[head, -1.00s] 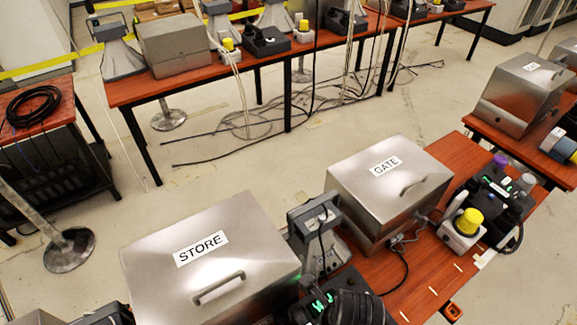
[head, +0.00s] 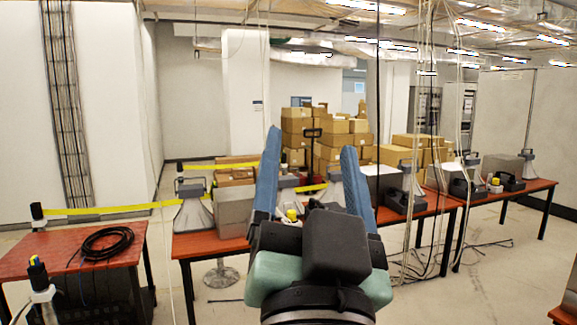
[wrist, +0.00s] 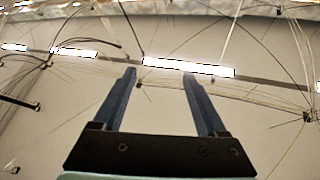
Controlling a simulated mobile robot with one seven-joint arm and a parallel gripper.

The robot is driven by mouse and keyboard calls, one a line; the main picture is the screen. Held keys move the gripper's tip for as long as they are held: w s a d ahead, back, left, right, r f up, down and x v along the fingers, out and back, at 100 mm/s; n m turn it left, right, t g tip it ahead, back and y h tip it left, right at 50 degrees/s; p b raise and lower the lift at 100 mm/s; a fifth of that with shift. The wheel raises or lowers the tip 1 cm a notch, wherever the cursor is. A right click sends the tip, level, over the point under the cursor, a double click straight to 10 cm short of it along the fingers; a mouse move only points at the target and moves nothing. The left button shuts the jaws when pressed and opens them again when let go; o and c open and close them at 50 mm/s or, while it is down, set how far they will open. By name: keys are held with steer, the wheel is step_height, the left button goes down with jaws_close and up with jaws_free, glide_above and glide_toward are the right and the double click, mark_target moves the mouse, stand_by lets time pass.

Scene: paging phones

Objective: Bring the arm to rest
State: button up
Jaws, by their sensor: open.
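My gripper (head: 309,150) stands upright in the middle of the head view, its two blue fingers spread apart and pointing up. Nothing is between them. In the wrist view my gripper (wrist: 160,73) is also open and empty, aimed at the ceiling, with a bright lamp strip (wrist: 190,67) beyond the fingertips. In the head view the gripper hides part of the far table and the things on it.
A far red table (head: 195,246) carries metal boxes, horn speakers and black phones. A red table (head: 70,255) at left holds a coiled black cable (head: 107,241). Cables hang right of my gripper (head: 415,150). Cardboard boxes (head: 330,135) are stacked behind.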

steer(key=s+a+r+n+t+y, duration=0.1)
steer(key=s+a+r+n+t, duration=0.1)
steer(key=s+r, duration=0.4)
steer(key=shift+s+r+n+t, duration=0.2)
steer(key=shift+r+n+t, duration=0.4)
steer(key=shift+n, duration=0.4)
step_height(320, 180, down, 5)
steer(key=b, duration=0.4)
steer(key=shift+w+r, duration=0.1)
steer(key=shift+r, duration=0.1)
